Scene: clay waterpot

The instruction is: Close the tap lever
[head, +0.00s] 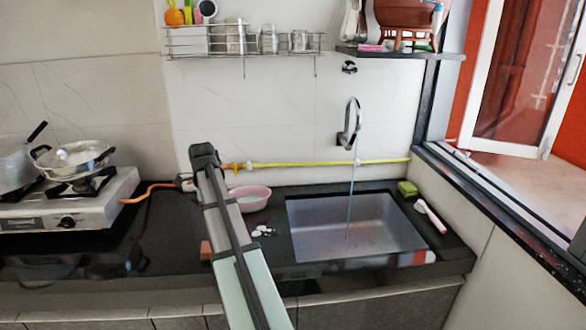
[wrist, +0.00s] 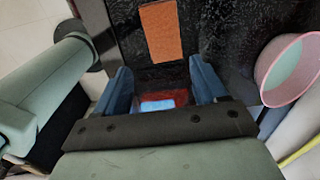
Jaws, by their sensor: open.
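In the head view the curved metal tap (head: 353,115) stands out from the tiled wall above the sink. A thin stream of water (head: 350,190) runs from it into the sink basin (head: 372,222). A small dark metal fitting (head: 349,67) sits on the wall above the tap; I cannot tell whether it is the lever. My gripper (wrist: 160,82) shows in the wrist view with its two blue fingers apart, over the dark counter, left of the sink. No tap shows in the wrist view. In the head view my arm hides the gripper.
A brown block (wrist: 161,32) lies on the counter ahead of the fingers. A pink bowl (head: 250,198) stands left of the sink. A green sponge (head: 407,188) and a pink-and-white brush (head: 430,216) lie right of it. A wire shelf (head: 245,42) hangs above.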

